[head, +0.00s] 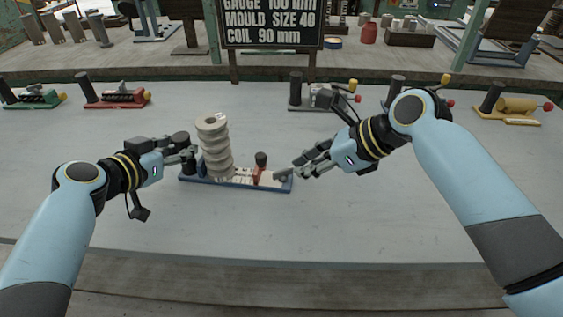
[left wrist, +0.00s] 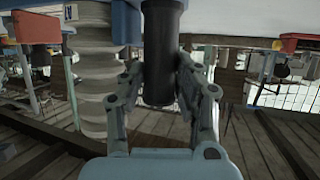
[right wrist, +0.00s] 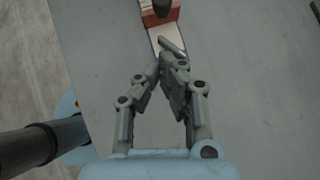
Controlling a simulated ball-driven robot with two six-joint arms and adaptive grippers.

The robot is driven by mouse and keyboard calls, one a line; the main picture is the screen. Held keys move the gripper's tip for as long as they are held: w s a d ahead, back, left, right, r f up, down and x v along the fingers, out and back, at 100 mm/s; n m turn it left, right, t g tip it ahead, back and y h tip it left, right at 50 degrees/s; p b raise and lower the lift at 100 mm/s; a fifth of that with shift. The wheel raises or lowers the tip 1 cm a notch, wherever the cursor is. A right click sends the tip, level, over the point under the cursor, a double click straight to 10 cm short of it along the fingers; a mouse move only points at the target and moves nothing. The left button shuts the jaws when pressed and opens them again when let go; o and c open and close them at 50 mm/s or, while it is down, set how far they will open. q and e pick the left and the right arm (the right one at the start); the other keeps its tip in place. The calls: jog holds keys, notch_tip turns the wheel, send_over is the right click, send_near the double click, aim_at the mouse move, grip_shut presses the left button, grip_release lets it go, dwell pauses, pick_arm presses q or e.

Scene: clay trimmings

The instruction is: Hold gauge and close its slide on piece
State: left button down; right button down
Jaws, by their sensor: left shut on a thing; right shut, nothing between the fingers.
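The gauge (head: 215,185) has a blue base, a pale scale strip and a dark post at its left end. A pale ribbed coil piece (head: 214,148) stands on it beside that post. The red slide (head: 257,176) with its black knob (head: 261,158) sits right of the piece, with a gap between. My left gripper (head: 190,155) is shut on the dark post (left wrist: 160,60), shown in the left wrist view. My right gripper (head: 290,176) is shut and empty at the gauge's right end. The right wrist view shows its fingertips (right wrist: 168,64) short of the slide (right wrist: 160,17).
Other gauges stand on the table: green (head: 35,100), red (head: 112,98), grey (head: 318,103) and yellow (head: 508,112). A black sign (head: 272,22) reads gauge 100 mm, mould size 40, coil 90 mm. The table in front of the gauge is clear.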

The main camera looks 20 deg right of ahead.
aim_at(257, 171)
jog(key=w+a, duration=0.1)
jog(key=w+a+f, duration=0.1)
jog(key=a, duration=0.1)
jog(key=shift+w+a+f, duration=0.1)
jog(key=shift+w, duration=0.15)
jog(key=shift+w+a, duration=0.4)
jog(key=shift+a, duration=0.05)
jog(key=a, duration=0.1)
jog(key=w+a, duration=0.1)
jog(key=a, duration=0.1)
jog(key=w+a, duration=0.1)
jog(key=shift+a, duration=0.35)
